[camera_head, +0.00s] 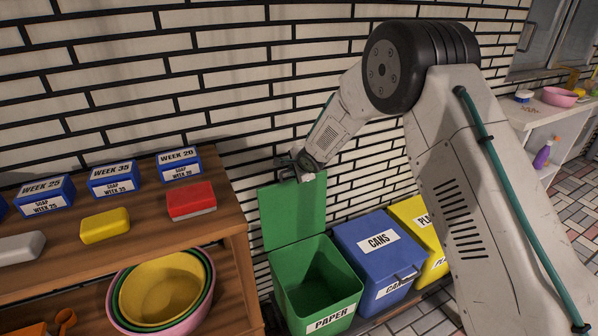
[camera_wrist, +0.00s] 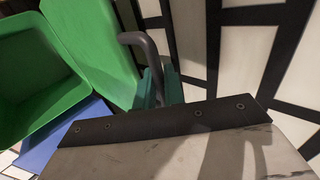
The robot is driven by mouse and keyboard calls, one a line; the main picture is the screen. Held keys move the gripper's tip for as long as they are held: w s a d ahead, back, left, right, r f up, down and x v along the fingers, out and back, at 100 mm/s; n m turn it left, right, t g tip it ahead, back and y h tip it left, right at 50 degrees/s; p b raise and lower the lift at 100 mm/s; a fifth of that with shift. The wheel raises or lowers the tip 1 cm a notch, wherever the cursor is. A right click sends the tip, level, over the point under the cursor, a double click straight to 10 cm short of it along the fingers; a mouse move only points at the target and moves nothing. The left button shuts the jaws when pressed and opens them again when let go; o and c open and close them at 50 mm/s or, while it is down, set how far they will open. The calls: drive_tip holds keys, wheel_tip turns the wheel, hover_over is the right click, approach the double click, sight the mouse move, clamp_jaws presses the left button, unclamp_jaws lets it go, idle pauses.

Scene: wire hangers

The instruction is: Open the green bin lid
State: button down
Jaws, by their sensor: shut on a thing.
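The green bin (camera_head: 320,283), labelled PAPER, stands on the floor beside the wooden shelf, and its inside shows. Its green lid (camera_head: 293,210) stands upright at the back, near the brick wall. My gripper (camera_head: 297,170) is at the lid's top edge. In the wrist view my gripper (camera_wrist: 158,88) has its teal fingers shut on the grey lid handle (camera_wrist: 141,46). The lid (camera_wrist: 92,48) and the open bin (camera_wrist: 38,85) are to the left there. The fingertips are partly hidden by the gripper's dark edge.
A blue CANS bin (camera_head: 378,260) and a yellow bin (camera_head: 420,228), both shut, stand to the right. A wooden shelf (camera_head: 225,225) with soap boxes, soap bars and nested bowls is at left. The brick wall (camera_head: 240,80) is close behind the lid.

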drive_tip(key=shift+a, duration=0.25)
drive_tip(key=c, duration=1.6)
unclamp_jaws()
drive_tip(key=shift+c, duration=0.2)
drive_tip(key=shift+d, duration=0.2)
drive_tip(key=v, duration=0.7)
drive_tip(key=shift+s+r, duration=0.2)
drive_tip(key=shift+r, duration=0.05)
